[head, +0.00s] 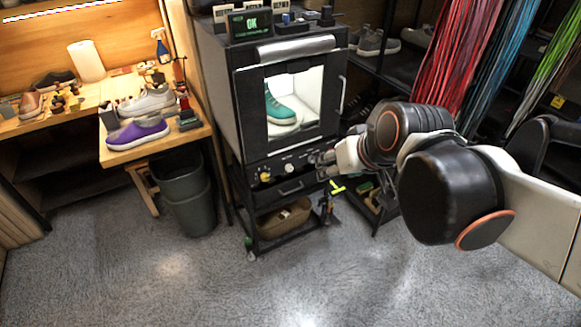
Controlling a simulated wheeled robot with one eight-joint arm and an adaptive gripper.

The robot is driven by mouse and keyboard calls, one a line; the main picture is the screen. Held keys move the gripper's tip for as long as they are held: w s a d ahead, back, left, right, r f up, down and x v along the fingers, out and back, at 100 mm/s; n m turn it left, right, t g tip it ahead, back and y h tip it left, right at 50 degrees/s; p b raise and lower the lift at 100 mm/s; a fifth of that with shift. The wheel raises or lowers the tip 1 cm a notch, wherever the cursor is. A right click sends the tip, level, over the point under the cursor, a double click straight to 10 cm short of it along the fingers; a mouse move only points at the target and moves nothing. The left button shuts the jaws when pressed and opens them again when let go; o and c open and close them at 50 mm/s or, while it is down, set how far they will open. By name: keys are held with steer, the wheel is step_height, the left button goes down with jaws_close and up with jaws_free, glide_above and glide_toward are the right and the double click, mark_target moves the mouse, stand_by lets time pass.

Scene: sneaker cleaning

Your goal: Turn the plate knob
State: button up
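A black cabinet (222,100) with a lit glass window stands in the middle of the head view. A green sneaker (280,108) stands inside on a white surface. The control panel below the window has a yellowish knob (265,176) at left and a small white knob (289,168) near the middle. I cannot tell which is the plate knob. My gripper (324,165) is at the right end of this panel, close in front of it. It hides that part of the panel, and contact with a knob is not clear. Its fingers are too small and dark to read as open or shut.
A vertical door handle (342,94) is just above my gripper. Shelves with shoes and hanging red laces (465,60) are at right. The floor in front is clear.

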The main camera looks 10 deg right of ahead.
steer(key=w+f+t+y+b, duration=0.1)
steer(key=w+f+b, duration=0.1)
steer(key=w+f, duration=0.45)
steer(key=w+f+n+y+b, duration=0.1)
steer(key=w+f, duration=0.2)
steer(key=w, duration=0.6)
steer(key=w+f+t+y+b, duration=0.15)
steer(key=w+f, duration=0.25)
steer(key=w, duration=0.4)
steer(key=t+y+b, duration=0.1)
steer(key=t+b, duration=0.1)
steer(key=b, duration=0.2)
glide_toward(291, 169)
steer(key=v, duration=0.5)
steer(key=x, duration=1.3)
steer(key=shift+w+a+f, duration=0.1)
steer(key=shift+w+a, duration=0.1)
steer(key=shift+w, duration=0.2)
steer(key=c, duration=1)
